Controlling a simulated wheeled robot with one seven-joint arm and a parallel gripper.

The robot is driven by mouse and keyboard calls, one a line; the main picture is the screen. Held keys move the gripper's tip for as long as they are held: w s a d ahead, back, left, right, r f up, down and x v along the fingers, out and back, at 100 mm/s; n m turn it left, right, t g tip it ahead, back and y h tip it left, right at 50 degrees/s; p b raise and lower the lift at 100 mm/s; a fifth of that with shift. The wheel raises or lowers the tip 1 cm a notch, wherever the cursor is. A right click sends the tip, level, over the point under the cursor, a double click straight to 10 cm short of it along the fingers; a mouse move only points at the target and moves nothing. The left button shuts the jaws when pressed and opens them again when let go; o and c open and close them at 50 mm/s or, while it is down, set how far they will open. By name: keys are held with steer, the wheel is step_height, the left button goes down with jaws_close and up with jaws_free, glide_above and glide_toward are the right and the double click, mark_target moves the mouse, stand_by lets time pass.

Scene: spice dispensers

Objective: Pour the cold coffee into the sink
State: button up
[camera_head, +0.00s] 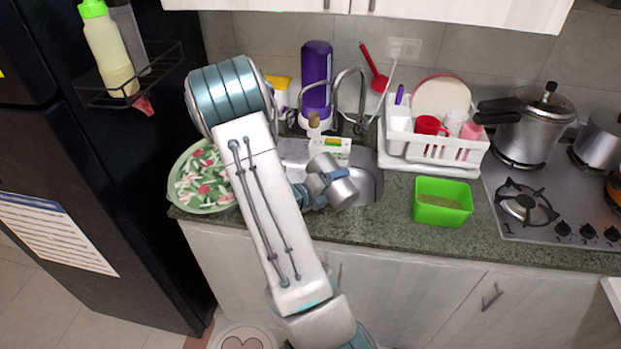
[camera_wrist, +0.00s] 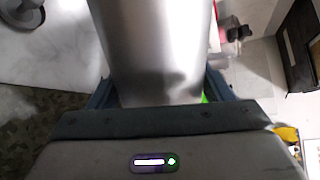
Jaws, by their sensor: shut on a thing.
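A silver metal cup (camera_head: 343,193) is held over the sink (camera_head: 373,182), tilted well over from upright. My gripper (camera_head: 326,180) is shut around its side, with a blue finger across the metal. In the wrist view the cup (camera_wrist: 155,45) fills the top middle, between the two fingers of my gripper (camera_wrist: 158,92). The coffee inside cannot be seen, and I see no stream of liquid. My arm hides the left part of the sink.
A curved faucet (camera_head: 350,72) rises behind the sink. A white dish rack (camera_head: 430,155) and a green box (camera_head: 442,212) stand to its right. A floral bowl (camera_head: 195,192) is at the left, partly behind my arm. The stove (camera_head: 555,205) is far right.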

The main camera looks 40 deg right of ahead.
steer(key=shift+w+n+p, duration=0.5)
steer(key=shift+w+p, duration=0.2)
steer(key=shift+p, duration=0.55)
steer(key=shift+w+d+f+n+g+p, duration=0.1)
steer(key=shift+w+n+g+p, duration=0.3)
steer(key=shift+p, duration=1)
steer(key=shift+r+n+p, duration=0.3)
steer(key=shift+n+p, duration=0.3)
steer(key=shift+p, duration=0.35)
steer(key=shift+w+r+n+g, duration=0.3)
steer(key=shift+r+n, duration=0.05)
steer(key=shift+n, duration=0.05)
